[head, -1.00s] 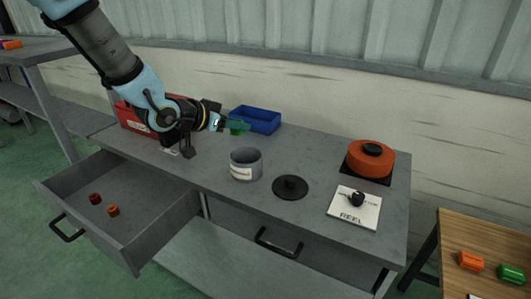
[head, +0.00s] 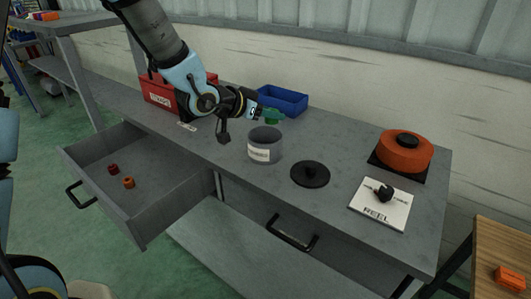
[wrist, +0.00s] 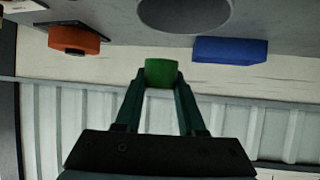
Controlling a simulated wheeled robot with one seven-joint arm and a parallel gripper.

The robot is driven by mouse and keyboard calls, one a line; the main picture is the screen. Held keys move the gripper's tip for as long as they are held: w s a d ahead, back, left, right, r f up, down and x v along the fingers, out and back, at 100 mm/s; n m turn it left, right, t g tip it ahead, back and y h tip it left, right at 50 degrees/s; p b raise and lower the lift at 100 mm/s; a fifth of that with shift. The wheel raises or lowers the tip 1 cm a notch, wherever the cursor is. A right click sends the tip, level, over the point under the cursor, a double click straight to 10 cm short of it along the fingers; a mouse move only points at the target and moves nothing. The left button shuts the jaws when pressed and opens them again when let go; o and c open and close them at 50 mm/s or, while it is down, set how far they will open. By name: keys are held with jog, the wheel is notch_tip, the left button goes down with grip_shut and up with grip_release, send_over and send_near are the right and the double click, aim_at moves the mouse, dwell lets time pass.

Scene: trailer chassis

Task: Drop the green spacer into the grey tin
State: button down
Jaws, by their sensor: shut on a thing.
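The green spacer (wrist: 161,73) is between the fingertips of my gripper (wrist: 160,80), which is shut on it. In the head view my gripper (head: 270,115) shows just behind the grey tin, above the bench; its green fingers and the spacer are hard to tell apart there. The grey tin (head: 265,150) stands upright on the bench with its top open and a pale label on its front. In the wrist view the tin (wrist: 185,14) is partly cut off at the top edge, apart from the spacer. The inside floor of the tin is hidden.
A black knobbed disc (head: 310,174) lies right of the tin. A blue bin (head: 283,101) and red box (head: 160,92) stand behind. An orange reel (head: 404,150) and a REEL plate (head: 379,205) are farther right. An open drawer (head: 150,200) holds small parts.

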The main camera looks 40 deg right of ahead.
jog(key=shift+f, duration=0.1)
jog(key=shift+c, duration=2.1)
grip_release()
jog(key=shift+a, duration=0.15)
jog(key=v, duration=1)
jog(key=shift+a+b, duration=0.3)
jog(key=shift+b, duration=0.15)
